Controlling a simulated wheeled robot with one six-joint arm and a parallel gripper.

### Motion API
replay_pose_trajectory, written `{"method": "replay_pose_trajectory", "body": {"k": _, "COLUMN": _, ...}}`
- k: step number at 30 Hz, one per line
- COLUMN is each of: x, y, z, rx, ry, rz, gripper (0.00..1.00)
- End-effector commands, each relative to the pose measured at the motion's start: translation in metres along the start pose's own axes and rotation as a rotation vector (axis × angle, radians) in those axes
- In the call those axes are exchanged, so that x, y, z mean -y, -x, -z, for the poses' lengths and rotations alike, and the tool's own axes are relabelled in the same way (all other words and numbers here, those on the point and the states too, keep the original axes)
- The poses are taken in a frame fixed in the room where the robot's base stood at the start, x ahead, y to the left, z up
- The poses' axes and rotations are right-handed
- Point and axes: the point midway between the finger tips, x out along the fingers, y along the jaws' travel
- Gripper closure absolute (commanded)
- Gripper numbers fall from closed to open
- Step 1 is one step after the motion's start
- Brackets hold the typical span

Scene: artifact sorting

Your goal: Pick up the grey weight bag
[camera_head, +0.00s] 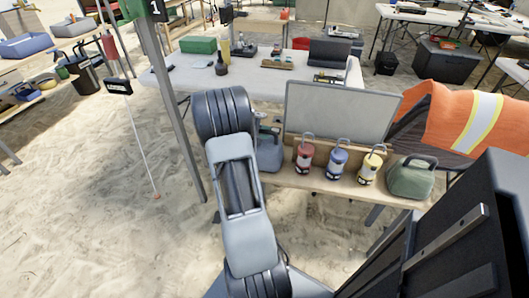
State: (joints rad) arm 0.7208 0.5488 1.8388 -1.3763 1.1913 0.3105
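A grey-blue weight bag (270,153) with a handle stands at the left end of a low wooden bench (320,184). My arm is in front of its left side and hides part of it. A green bag (410,178) of similar form stands at the right end of the same bench. My arm rises through the middle of the view, and its gripper end cannot be seen, so its place relative to the bag is hidden.
Red (304,155), blue (337,162) and yellow (370,168) lanterns stand between the bags, before a grey upright panel (338,110). An orange vest (460,118) hangs at right. A metal pole (172,100) stands left of my arm. Sand at left is mostly clear.

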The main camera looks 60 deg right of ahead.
Motion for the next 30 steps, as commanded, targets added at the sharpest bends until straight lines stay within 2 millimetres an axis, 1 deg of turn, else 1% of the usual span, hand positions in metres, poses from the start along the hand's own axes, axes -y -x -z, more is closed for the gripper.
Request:
{"method": "replay_pose_trajectory", "body": {"k": 1, "x": 0.0, "y": 0.0001, "z": 0.0, "rx": 0.0, "ry": 0.0, "rz": 0.0, "gripper": 0.83}}
{"method": "replay_pose_trajectory", "body": {"k": 6, "x": -0.0001, "y": 0.0001, "z": 0.0, "rx": 0.0, "ry": 0.0, "rz": 0.0, "gripper": 0.99}}
{"method": "replay_pose_trajectory", "body": {"k": 7, "x": -0.0001, "y": 0.0001, "z": 0.0, "rx": 0.0, "ry": 0.0, "rz": 0.0, "gripper": 1.0}}
{"method": "replay_pose_trajectory", "body": {"k": 30, "x": -0.0003, "y": 0.0002, "z": -0.0001, "rx": 0.0, "ry": 0.002, "rz": -0.002, "gripper": 1.0}}
